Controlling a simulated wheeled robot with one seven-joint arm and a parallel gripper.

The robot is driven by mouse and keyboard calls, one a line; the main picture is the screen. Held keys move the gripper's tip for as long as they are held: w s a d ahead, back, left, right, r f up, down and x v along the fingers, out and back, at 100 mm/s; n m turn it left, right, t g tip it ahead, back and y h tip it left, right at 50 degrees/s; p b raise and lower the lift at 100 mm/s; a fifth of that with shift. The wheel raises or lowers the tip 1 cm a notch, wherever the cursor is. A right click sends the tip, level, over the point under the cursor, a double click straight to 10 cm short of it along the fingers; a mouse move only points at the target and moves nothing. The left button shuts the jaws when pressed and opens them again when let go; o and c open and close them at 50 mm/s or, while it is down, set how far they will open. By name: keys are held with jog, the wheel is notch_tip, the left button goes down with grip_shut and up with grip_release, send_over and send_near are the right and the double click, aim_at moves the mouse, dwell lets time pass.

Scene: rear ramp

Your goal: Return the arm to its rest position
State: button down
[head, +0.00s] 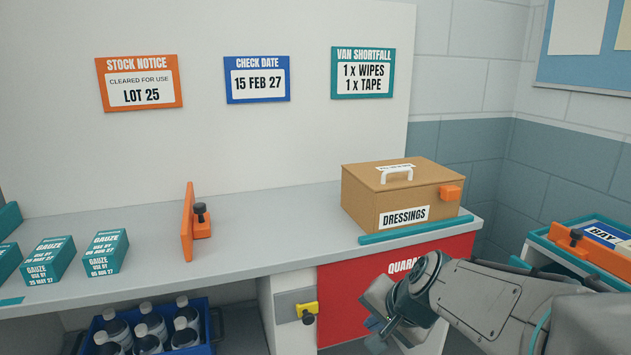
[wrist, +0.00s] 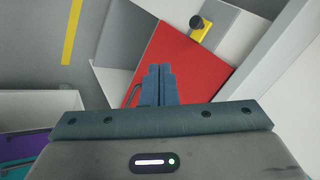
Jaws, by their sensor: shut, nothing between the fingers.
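My gripper (head: 381,332) is low in front of the bench at the right in the head view, with my arm reaching in from the lower right. In the wrist view its two fingers (wrist: 160,85) are together, with nothing between them. Behind the fingers in that view is the red quarantine panel (wrist: 185,70). The panel also shows below the bench in the head view (head: 440,265), partly hidden by my arm. The fingertips are partly hard to make out in the head view.
A brown dressings box (head: 385,195) stands on the bench (head: 280,235) behind a teal strip (head: 415,230). Gauze boxes (head: 106,252) and an orange bracket (head: 188,222) are to the left. A blue crate of bottles (head: 208,317) sits below. A teal tray (head: 541,250) is at the right, near my arm.

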jog(key=s+d+r+n+g+h+p, duration=0.3)
jog(key=s+r+n+p, duration=0.4)
jog(key=s+r+p, duration=0.6)
jog(key=shift+s+d+p, duration=0.2)
jog(key=shift+d+p, duration=0.25)
jog(key=shift+p, duration=0.1)
jog(key=shift+a+n, duration=0.15)
jog(key=shift+n, duration=0.15)
